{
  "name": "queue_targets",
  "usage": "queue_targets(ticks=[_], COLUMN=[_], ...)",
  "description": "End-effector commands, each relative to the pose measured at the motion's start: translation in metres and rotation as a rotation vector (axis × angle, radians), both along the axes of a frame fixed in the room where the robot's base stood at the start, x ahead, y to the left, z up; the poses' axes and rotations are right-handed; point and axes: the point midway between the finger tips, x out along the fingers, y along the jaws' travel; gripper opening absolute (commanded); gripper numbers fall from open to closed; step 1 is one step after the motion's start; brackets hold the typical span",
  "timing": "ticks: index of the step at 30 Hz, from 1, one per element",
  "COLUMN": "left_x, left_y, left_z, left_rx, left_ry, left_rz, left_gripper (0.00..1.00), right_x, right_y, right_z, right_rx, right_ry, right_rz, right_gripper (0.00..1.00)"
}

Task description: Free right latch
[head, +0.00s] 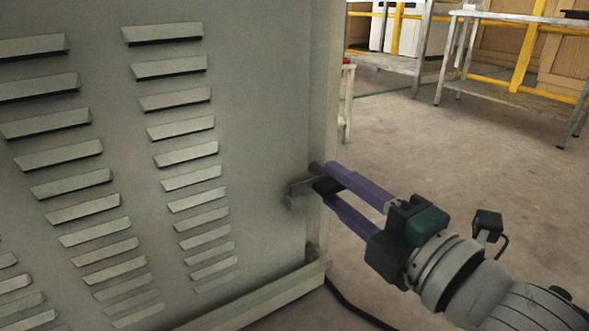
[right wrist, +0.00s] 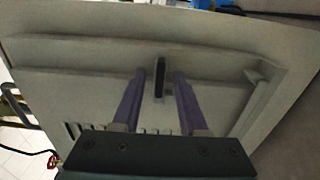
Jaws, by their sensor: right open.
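The right latch (head: 301,187) is a small dark handle on the right edge of a grey louvred panel (head: 265,110). In the right wrist view the latch (right wrist: 160,82) stands out as a dark upright bar between my finger tips, with a gap on each side. My right gripper (head: 322,177) is open, its two purple fingers reaching in from the right around the latch; it also shows in the right wrist view (right wrist: 159,75). The fingers partly hide the latch in the head view. My left gripper is in neither view.
A ledge (head: 250,300) runs along the panel's bottom. A black cable (head: 355,308) lies on the floor at the lower right. Metal tables (head: 510,55) with yellow bars stand behind.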

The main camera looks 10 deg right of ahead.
Motion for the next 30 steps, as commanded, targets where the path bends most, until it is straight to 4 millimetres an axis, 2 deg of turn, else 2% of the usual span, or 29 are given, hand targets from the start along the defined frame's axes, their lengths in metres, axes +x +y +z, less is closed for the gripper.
queue_targets(ticks=[6,17,30], left_x=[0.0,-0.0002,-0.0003], left_y=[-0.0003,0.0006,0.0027], left_z=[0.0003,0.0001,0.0], left_rx=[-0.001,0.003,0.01], left_ry=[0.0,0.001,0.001], left_rz=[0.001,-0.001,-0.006], left_gripper=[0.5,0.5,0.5], right_x=[0.0003,0.0,0.0], right_y=[0.0001,0.0,-0.0001], right_z=[0.0004,0.0003,0.0004], right_rx=[0.0,0.0,0.0], right_ry=[0.0,0.0,0.0], right_rz=[0.0,0.0,0.0], right_gripper=[0.41,0.01,0.0])
